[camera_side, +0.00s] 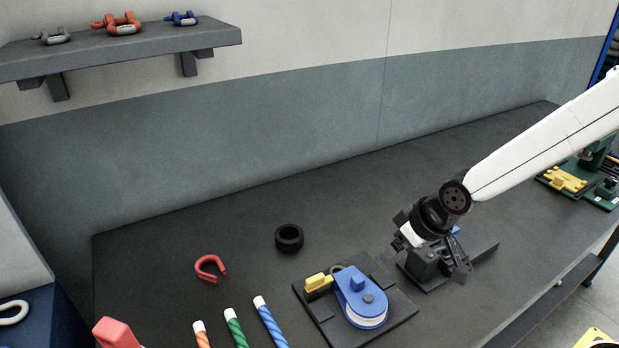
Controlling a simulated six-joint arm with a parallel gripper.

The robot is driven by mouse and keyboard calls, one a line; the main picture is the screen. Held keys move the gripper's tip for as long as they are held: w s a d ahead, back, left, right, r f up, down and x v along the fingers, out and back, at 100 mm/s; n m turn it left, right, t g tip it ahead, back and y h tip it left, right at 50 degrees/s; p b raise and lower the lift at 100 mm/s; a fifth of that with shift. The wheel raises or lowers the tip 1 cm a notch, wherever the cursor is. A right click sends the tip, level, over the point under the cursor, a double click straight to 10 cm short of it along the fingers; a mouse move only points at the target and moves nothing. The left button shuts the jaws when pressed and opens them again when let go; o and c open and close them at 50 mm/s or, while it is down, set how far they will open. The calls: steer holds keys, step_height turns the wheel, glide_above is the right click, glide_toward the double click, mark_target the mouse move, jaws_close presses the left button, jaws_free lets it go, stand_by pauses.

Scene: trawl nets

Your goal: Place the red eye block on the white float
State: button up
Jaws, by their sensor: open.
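No thing in view is clearly the red eye block. A red block-like piece (115,333) is cut off by the bottom edge at the left; I cannot tell whether it has an eye. No white float is clearly in view. My gripper (432,262) is open, low over a dark block fixture (480,247) right of the centre. It hides part of the fixture and a small blue piece (455,231) there. I cannot tell whether anything stands between its fingers.
A dark plate (393,327) bears a blue pulley block (360,296) and a yellow piece (318,282). A black ring (289,238), a red U-shaped piece (210,268) and striped rods (270,322) lie left. A shelf (120,50) holds shackles. The back of the bench is clear.

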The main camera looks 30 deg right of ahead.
steer(key=s+d+f+m+g+h, duration=0.1)
steer(key=s+d+m+g, duration=0.1)
steer(key=s+d, duration=0.6)
steer(key=shift+s+d+g, duration=0.15)
steer(key=shift+d+g, duration=0.15)
steer(key=shift+d, duration=0.3)
stand_by(0.3)
